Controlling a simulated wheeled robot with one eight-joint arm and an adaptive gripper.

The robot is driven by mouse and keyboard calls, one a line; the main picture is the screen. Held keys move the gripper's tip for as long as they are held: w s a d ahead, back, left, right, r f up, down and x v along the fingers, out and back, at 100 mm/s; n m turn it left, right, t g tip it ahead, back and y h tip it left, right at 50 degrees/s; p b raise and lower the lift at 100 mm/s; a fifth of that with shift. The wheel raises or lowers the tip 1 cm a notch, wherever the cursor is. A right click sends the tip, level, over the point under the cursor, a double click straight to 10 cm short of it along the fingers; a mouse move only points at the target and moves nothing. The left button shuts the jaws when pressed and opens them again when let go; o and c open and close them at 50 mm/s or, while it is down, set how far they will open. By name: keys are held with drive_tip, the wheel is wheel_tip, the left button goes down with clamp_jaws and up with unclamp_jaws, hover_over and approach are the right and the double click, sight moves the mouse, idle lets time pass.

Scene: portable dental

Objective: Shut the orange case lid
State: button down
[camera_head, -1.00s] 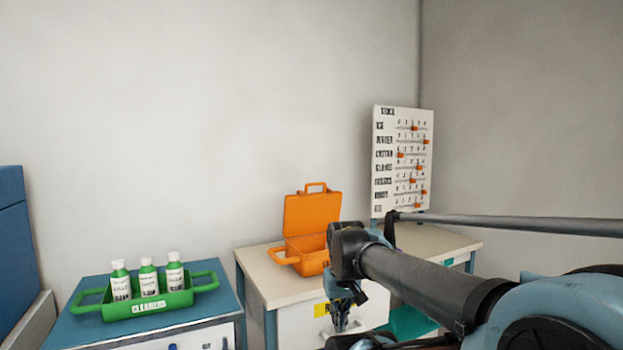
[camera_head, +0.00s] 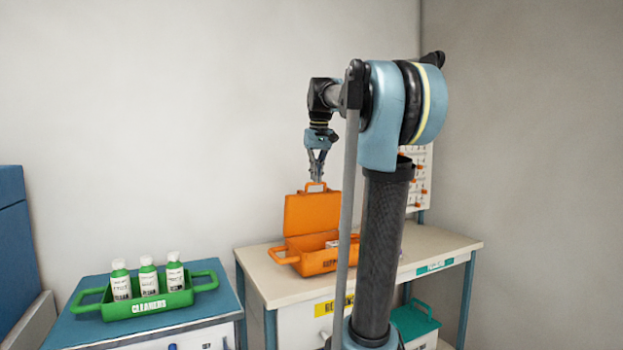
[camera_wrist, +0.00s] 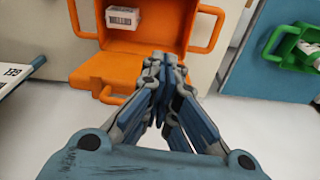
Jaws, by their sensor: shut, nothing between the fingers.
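The orange case (camera_head: 326,260) stands on the cream-topped cabinet with its lid (camera_head: 312,216) raised upright at the back. The lid also shows in the wrist view (camera_wrist: 115,75), nearest my gripper, with the open case body (camera_wrist: 160,38) beyond it. A small white labelled box (camera_wrist: 122,17) lies inside the case. My gripper (camera_head: 317,181) points down just above the lid's top handle, fingers together and empty. In the wrist view its fingertips (camera_wrist: 163,62) overlap the lid; I cannot tell whether they touch it.
A white board with orange sliders (camera_head: 421,170) stands behind my arm. The cabinet top (camera_head: 440,244) is clear at right. The wall rises behind the lid.

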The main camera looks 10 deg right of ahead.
drive_tip(key=w+r+n, duration=0.1)
drive_tip(key=w+r, duration=0.4)
drive_tip(key=w, duration=0.3)
drive_tip(key=w+r, duration=0.5)
drive_tip(key=w, duration=0.2)
wheel_tip(320, 180, down, 12)
drive_tip(key=s, duration=0.2)
drive_tip(key=shift+s+d, duration=0.15)
drive_tip(key=shift+r, duration=0.15)
